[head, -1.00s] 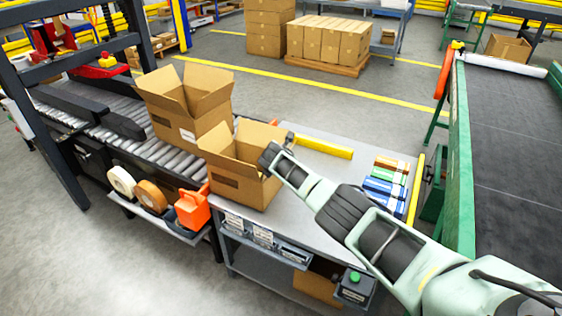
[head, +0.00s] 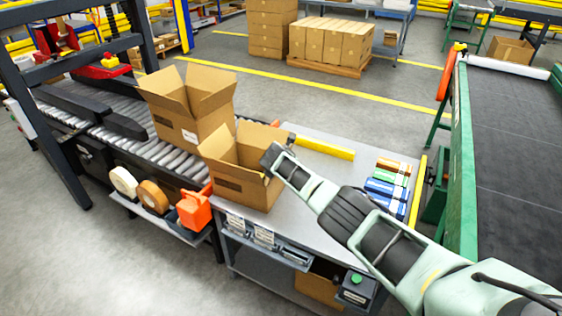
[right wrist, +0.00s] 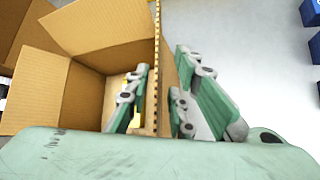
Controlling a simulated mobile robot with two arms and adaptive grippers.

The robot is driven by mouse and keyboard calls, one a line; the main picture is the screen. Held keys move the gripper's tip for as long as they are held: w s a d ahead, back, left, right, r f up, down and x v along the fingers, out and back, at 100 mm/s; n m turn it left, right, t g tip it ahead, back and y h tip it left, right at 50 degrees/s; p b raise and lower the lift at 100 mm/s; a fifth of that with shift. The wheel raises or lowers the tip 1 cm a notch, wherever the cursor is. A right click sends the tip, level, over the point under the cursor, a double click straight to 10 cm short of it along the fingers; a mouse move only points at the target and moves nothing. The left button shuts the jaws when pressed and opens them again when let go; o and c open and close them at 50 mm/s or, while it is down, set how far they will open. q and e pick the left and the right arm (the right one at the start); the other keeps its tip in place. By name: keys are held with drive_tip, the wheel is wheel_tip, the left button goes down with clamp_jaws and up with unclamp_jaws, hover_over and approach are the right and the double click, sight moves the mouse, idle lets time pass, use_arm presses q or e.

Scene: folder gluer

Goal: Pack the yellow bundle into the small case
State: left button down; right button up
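The small case (head: 238,185) is an open brown carton on the grey table, flaps up. My right gripper (head: 272,158) is at its right side. In the right wrist view the gripper (right wrist: 160,100) has its fingers apart, one inside the case (right wrist: 85,95) and one outside, with a cardboard wall or flap between them. I cannot tell if they touch it. A yellow patch (right wrist: 133,122), mostly hidden behind the inner finger, shows inside the case; it may be the yellow bundle. No yellow bundle shows among those on the table. My left gripper is out of view.
Orange, green and blue bundles (head: 385,186) lie at the table's right end. A larger open carton (head: 190,105) stands on the roller conveyor (head: 150,150) behind. A yellow bar (head: 325,146) lies along the table's back. Tape rolls and an orange dispenser (head: 194,210) sit at left.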

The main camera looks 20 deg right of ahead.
drive_tip(key=v, duration=1.2)
drive_tip(key=shift+f, duration=0.1)
drive_tip(key=shift+c, duration=0.3)
